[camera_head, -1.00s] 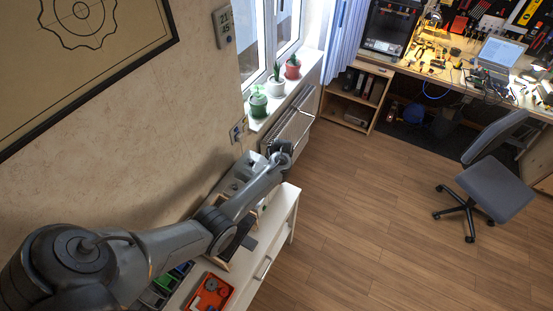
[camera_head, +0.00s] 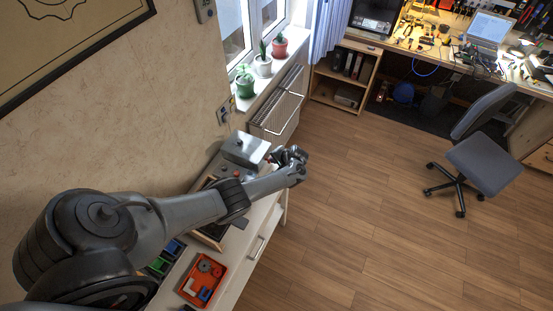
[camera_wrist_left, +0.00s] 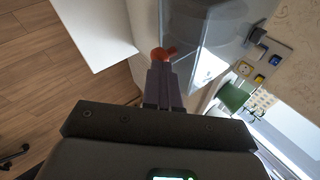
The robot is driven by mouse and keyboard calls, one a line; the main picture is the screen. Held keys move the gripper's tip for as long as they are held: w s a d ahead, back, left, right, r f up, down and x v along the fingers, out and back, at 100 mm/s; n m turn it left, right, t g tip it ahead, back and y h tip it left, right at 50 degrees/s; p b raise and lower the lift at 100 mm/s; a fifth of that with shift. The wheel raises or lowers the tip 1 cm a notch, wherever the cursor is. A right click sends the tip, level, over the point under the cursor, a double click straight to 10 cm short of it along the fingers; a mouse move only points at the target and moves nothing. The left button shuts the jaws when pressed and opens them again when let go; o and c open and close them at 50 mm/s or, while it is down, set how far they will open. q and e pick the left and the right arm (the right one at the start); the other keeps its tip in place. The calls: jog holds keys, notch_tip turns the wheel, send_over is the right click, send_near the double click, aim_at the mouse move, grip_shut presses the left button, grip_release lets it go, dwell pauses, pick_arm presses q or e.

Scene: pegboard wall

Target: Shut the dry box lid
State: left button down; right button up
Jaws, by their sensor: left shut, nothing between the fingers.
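My left gripper (camera_head: 295,158) is shut and empty, beside the box towards the room. In the wrist view its closed fingers (camera_wrist_left: 163,85) point at a red part (camera_wrist_left: 162,53); touching or just apart, I cannot tell. My right gripper is not in view.
The white bench (camera_head: 232,265) carries a red tray (camera_head: 203,280) with small parts and coloured bins (camera_head: 165,258). A radiator (camera_head: 278,108) and potted plants (camera_head: 263,66) on the sill are behind the box. The wooden floor to the right is clear up to an office chair (camera_head: 488,165).

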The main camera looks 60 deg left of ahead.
pick_arm(q)
jog(key=shift+f, duration=0.1)
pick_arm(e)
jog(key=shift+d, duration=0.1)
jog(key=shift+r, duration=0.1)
